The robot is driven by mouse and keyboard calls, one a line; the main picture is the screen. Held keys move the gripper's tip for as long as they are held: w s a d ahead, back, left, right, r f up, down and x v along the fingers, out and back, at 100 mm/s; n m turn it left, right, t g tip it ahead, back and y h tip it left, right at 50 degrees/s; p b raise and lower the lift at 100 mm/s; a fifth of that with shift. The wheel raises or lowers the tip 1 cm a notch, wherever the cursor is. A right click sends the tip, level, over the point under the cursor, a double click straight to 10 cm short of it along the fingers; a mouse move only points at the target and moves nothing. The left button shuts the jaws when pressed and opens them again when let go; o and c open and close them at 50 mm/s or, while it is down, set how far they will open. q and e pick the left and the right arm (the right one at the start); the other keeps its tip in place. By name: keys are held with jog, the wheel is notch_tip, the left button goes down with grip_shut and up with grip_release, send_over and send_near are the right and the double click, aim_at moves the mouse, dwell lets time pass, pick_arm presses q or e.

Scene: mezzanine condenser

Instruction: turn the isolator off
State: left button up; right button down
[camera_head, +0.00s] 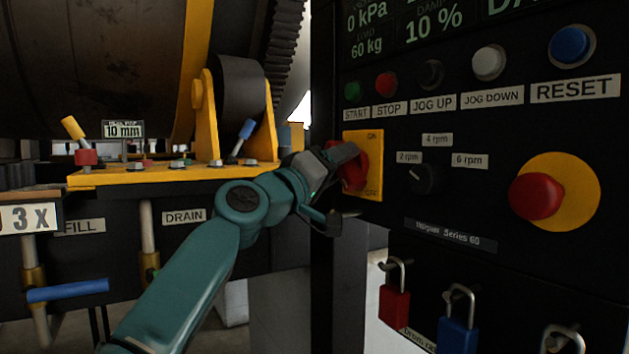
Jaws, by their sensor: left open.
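The isolator is a red rotary handle (356,170) on a yellow plate (375,150) at the left edge of the black control panel. The word ON shows at the plate's top right. My left gripper (340,185) is at the handle, with its arm coming in from the lower left. Its jaws are open, one finger by the upper part of the handle and the other low in front of it. The gripper hides part of the handle, so I cannot tell its exact angle or whether the fingers touch it. My right gripper is not in view.
The panel has a row of buttons above, a speed knob (425,178) and a red emergency stop (536,196) to the right. A red padlock (394,305) and a blue padlock (457,334) hang below. A yellow drum frame (150,176) with valves stands at left.

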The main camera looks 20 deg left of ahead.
pick_arm(q)
jog(key=b+v, duration=0.8)
jog(key=v, duration=0.7)
jog(key=shift+s+f, duration=0.15)
jog(key=shift+s, duration=0.15)
